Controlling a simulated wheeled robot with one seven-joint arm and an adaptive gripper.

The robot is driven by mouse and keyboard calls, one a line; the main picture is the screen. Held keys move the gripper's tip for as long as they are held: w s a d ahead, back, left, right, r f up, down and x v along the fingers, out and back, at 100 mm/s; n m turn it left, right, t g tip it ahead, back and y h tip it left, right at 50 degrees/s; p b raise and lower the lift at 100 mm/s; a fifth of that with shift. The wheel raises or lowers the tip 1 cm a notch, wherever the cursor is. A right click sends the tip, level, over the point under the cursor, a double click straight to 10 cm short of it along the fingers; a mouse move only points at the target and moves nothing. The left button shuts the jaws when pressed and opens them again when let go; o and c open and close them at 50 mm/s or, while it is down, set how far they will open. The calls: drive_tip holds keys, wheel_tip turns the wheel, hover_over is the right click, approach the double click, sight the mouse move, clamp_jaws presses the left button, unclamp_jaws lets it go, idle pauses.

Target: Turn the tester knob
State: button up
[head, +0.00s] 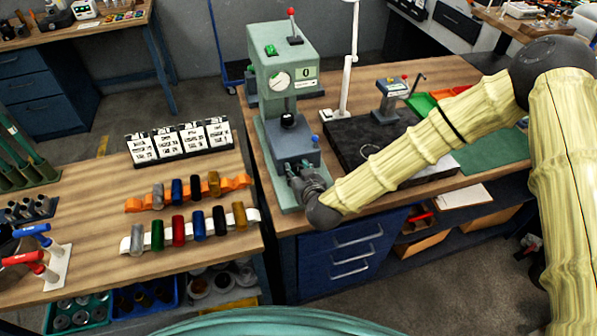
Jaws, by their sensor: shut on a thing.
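The green tester (292,45) stands at the near left of the right-hand workbench. It has a round dial, a "0" display, a green button and a red-topped lever. A black round part (288,120) sits above its grey lower block (290,146). My gripper (292,168) reaches in from the right, low at the front of this block. It is shut on what appears to be the tester knob at the block's front. The fingers hide that knob, so its angle cannot be told. A small blue-topped part (315,138) shows just right of the block.
A dark surface plate (365,140) and a small grey instrument (391,100) stand right of the tester. A white lamp post (348,75) rises behind. Coloured cylinders in an orange rack (145,205) and a white rack (126,246) lie on the left bench (90,190).

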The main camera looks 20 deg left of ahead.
drive_tip(key=shift+f+b, duration=0.1)
drive_tip(key=shift+b, duration=0.35)
